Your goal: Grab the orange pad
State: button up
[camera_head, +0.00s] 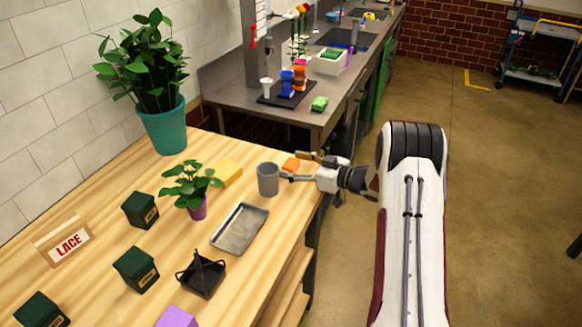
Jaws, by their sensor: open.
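The orange pad (290,164) is a small flat piece at the far right part of the wooden table, just behind and right of the grey cup (268,180). My gripper (293,167) reaches in from the right, low over the table edge, with its fingers pointing left. The fingers are apart, one on the far side and one on the near side of the pad in the picture. I cannot tell whether they touch it. The near fingertip is very close to the cup.
A yellow pad (227,173), a small potted plant (192,186) and a metal tray (239,229) lie left of the cup. A grey counter (225,87) is behind.

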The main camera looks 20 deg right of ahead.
jog(key=shift+w+a+f, duration=0.1)
jog(key=shift+w+a, duration=0.15)
jog(key=shift+w, duration=0.1)
jog(key=c, duration=1.1)
